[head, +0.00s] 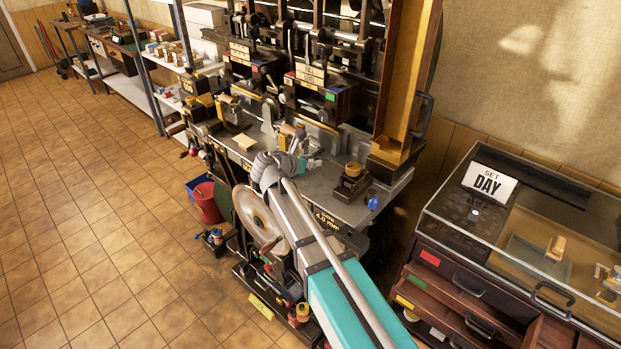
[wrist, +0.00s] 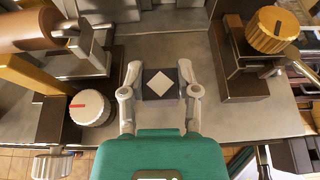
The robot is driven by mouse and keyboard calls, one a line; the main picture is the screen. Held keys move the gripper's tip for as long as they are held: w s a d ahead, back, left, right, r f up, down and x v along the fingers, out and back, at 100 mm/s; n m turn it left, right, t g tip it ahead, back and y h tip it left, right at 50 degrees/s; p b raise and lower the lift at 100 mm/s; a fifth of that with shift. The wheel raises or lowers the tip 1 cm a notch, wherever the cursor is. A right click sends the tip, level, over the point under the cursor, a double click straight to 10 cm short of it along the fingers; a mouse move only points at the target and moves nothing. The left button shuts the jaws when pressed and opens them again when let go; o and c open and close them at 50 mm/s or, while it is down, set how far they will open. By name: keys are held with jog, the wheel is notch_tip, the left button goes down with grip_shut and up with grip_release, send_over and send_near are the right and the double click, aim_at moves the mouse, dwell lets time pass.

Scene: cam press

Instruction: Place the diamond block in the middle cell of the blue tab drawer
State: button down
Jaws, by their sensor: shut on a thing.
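The diamond block (wrist: 161,85) is dark with a white diamond on its top face. It sits between the two fingers of my gripper (wrist: 161,78) in the wrist view, with a finger against each side. The block is over the grey metal bench; I cannot tell whether it touches it. In the head view my arm reaches over the press bench, and the block cannot be made out there. The drawer cabinet (head: 462,263) is at the right, with red, yellow and green tabs showing. I cannot make out a blue tab or its cells.
A white dial with a red mark (wrist: 90,108) stands left of my gripper, and a brass knob on a dark block (wrist: 272,32) stands to the right. Tiled floor (head: 90,220) is clear at left.

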aim_at(314, 178)
jog(key=shift+w+d+f+b, duration=0.15)
jog(key=shift+w+f+b, duration=0.5)
jog(key=shift+f, duration=0.15)
jog(key=shift+w+d+f+b, duration=0.1)
jog(key=shift+w+f+b, duration=0.45)
jog(key=shift+w+f, duration=0.15)
jog(key=shift+f, duration=0.1)
jog(key=shift+w+f+b, duration=0.3)
jog(key=shift+f+b, duration=0.15)
jog(key=shift+b, duration=0.05)
jog(key=shift+d+f+b, duration=0.1)
jog(key=shift+f+b, duration=1.4)
jog(key=shift+f, duration=0.1)
jog(key=shift+c, duration=1.7)
grip_release()
